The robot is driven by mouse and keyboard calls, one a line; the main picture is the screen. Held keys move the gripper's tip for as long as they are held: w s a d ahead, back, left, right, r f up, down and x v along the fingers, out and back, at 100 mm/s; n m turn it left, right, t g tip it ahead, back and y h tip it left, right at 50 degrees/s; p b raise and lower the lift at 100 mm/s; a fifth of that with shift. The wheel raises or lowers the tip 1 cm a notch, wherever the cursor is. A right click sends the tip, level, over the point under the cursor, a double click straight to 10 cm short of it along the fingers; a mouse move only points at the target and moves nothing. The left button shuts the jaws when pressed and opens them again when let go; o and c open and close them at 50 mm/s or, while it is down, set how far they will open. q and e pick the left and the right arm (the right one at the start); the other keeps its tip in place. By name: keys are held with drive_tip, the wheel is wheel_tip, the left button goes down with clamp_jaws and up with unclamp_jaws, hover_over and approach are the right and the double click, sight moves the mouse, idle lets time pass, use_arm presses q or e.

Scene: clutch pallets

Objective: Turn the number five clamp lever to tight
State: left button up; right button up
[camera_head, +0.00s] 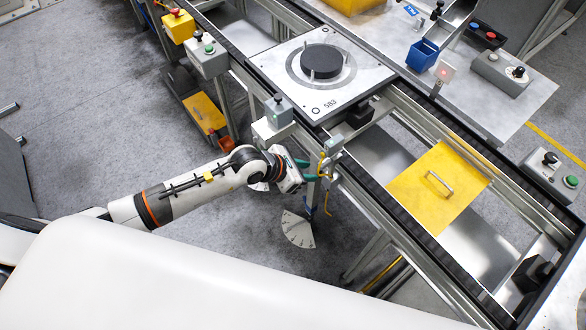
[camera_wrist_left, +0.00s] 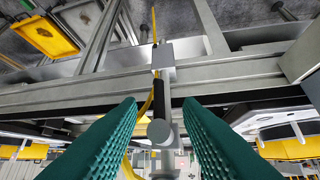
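My left gripper (camera_head: 310,171) is at the near side rail of the conveyor, beside a small grey block (camera_head: 333,146) with a yellow cable. In the left wrist view its two green fingers (camera_wrist_left: 161,105) are open, with a lever-like part (camera_wrist_left: 159,107) between them. This part has a dark grip and a grey rounded end, and a gap shows on each side of it. I cannot read a number on it. A white fan-shaped plate with dark marks (camera_head: 298,229) shows below the gripper in the head view. My right gripper is not in view.
The conveyor rails (camera_head: 405,205) run diagonally past the gripper. A square pallet marked 583 (camera_head: 277,69) carries a black disc. A yellow plate with a handle (camera_head: 418,207) lies further along. Grey button boxes (camera_head: 278,112) stand along the near rail. The yellow cable (camera_wrist_left: 150,100) hangs close to the fingers.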

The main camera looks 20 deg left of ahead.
use_arm(q)
drive_tip(key=shift+b+v, duration=0.5)
drive_tip(key=shift+v, duration=2.45)
drive_tip(key=shift+f, duration=0.1)
wheel_tip(320, 180, down, 18)
drive_tip(key=w+a+n+t+h+b, duration=0.1)
drive_tip(key=a+n+t+h+b, duration=0.2)
drive_tip(key=n, duration=1.5)
drive_tip(key=s+a+f+n+y+b, duration=0.2)
drive_tip(key=s+a+f+n+y, duration=0.1)
drive_tip(key=f+n, duration=0.4)
drive_tip(key=s+a+f+n+y+b, duration=0.1)
drive_tip(key=s+a+f+n+y, duration=0.3)
drive_tip(key=f, duration=0.5)
drive_tip(key=s+f+n+g+y+b, duration=0.1)
drive_tip(key=s+f+n+g, duration=0.3)
drive_tip(key=s, duration=1.1)
drive_tip(key=s+f+n+g+y+b, duration=0.1)
drive_tip(key=s+f+n+g, duration=0.3)
drive_tip(key=s+f+n, duration=0.6)
drive_tip(key=s+f, duration=0.3)
drive_tip(key=s, duration=0.3)
drive_tip(key=shift+a+f+g+y+b, duration=0.3)
drive_tip(key=shift+f+y+b, duration=0.05)
drive_tip(key=shift+y, duration=0.05)
